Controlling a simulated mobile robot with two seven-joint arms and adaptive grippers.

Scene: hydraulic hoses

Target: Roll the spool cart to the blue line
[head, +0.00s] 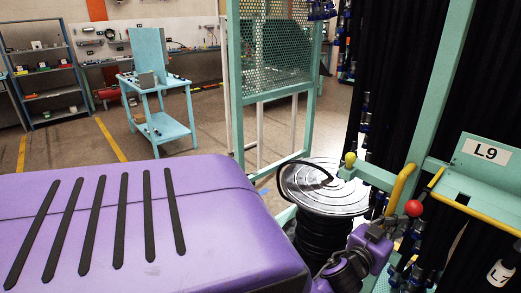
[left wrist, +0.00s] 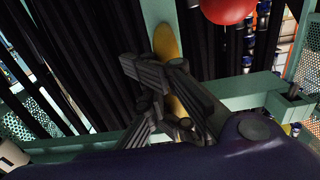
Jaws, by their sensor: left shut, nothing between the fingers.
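A spool with a shiny silver top disc (head: 322,187) and black hose wound below it (head: 322,238) stands right of centre in the head view. Teal framework with a curved yellow handle (head: 401,188) stands at its right; I cannot tell which parts belong to the cart. My left gripper (head: 397,224) is small and partly hidden, close to a red ball (head: 413,208) below the handle. In the left wrist view my left gripper (left wrist: 160,88) is shut and empty, in front of a yellow bar (left wrist: 167,42). Contact is unclear. No blue line shows.
Black hoses (head: 385,90) hang at the right beside a teal shelf labelled L9 (head: 487,151). A perforated teal panel frame (head: 280,45) stands behind the spool. A light-blue cart (head: 165,127) and a shelf rack (head: 52,80) stand farther back. Open floor shows yellow lines (head: 110,138).

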